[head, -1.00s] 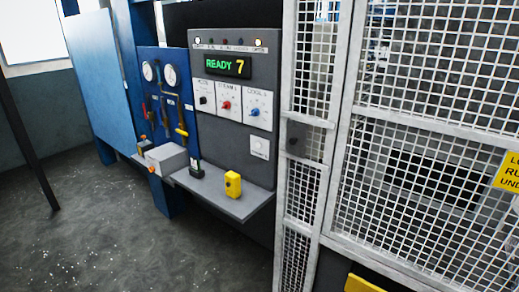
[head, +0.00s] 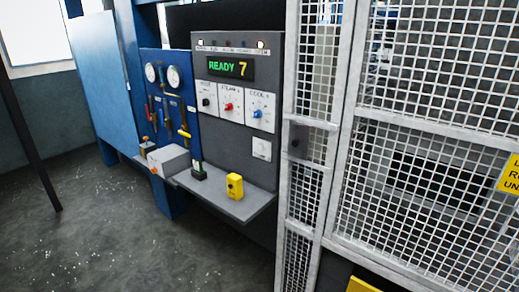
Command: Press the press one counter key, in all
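A grey control panel (head: 209,135) stands left of the mesh guard. Its display (head: 230,68) reads "READY 7" in green and yellow. Below it are three white plates with a black knob (head: 206,102), a red knob (head: 229,107) and a blue knob (head: 257,114). A small white plate (head: 262,149) sits lower right on the panel. I cannot tell which part is the counter key. On the grey shelf (head: 225,207) stand a yellow box with a dark button (head: 235,187) and a small black device with a pale top (head: 198,171). Neither gripper is in view.
White-framed mesh guarding (head: 342,130) fills the right side. A blue panel with two gauges (head: 173,76) and yellow handles stands left of the control panel, with a grey box (head: 168,159) below it. The floor (head: 90,220) at front left is clear.

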